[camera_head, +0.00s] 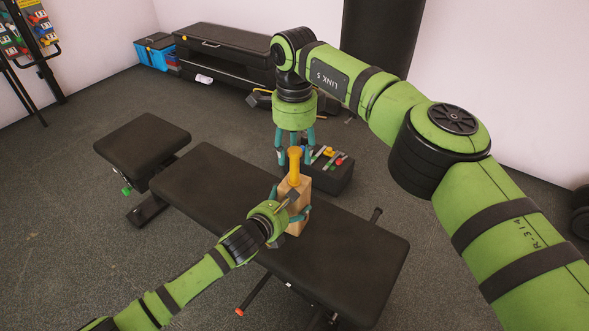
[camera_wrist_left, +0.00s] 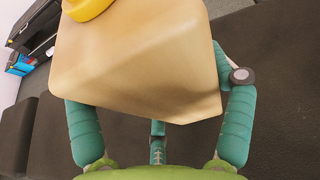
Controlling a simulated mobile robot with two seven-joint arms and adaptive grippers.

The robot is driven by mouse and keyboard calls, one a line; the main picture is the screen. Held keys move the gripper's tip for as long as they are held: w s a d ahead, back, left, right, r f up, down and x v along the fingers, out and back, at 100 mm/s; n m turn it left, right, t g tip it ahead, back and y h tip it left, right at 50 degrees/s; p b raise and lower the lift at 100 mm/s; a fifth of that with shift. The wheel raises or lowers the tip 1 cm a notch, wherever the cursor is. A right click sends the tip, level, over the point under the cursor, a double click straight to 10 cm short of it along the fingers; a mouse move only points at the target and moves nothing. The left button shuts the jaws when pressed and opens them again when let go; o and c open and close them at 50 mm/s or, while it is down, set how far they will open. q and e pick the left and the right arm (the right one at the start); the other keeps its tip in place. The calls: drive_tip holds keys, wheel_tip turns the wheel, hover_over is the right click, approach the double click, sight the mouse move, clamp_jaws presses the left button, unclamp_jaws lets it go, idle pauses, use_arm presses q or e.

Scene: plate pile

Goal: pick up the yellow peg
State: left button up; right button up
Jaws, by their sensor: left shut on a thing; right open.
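The yellow peg (camera_head: 294,163) stands upright in the top of a wooden block (camera_head: 298,221) on the black bench. In the left wrist view a bit of the peg (camera_wrist_left: 86,8) shows at the top edge, above the large wooden block (camera_wrist_left: 135,65). My left gripper (camera_head: 293,212) is shut on the wooden block, with teal fingers on its sides; its fingers also show in the left wrist view (camera_wrist_left: 160,120). My right gripper (camera_head: 296,150) points down above the peg, its teal fingers open. In the head view its fingers lie around or just behind the peg's top; I cannot tell exactly which.
The black bench (camera_head: 215,185) has bare room left and right of the block. A dark box (camera_head: 335,178) with several coloured items sits behind it. A blue crate (camera_head: 153,55) and another black bench (camera_head: 225,42) stand at the back wall.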

sight(294, 164)
use_arm(q)
drive_tip(key=shift+a+f, duration=0.15)
drive_tip(key=shift+f, duration=0.15)
use_arm(e)
wheel_tip(294, 164, down, 4)
drive_tip(key=shift+f, duration=0.2)
clamp_jaws()
wheel_tip(294, 164, up, 10)
drive_tip(key=shift+r, duration=0.1)
use_arm(q)
drive_tip(key=o, duration=1.4)
use_arm(e)
drive_tip(key=shift+w, duration=0.1)
use_arm(q)
drive_tip(key=shift+r, duration=0.2)
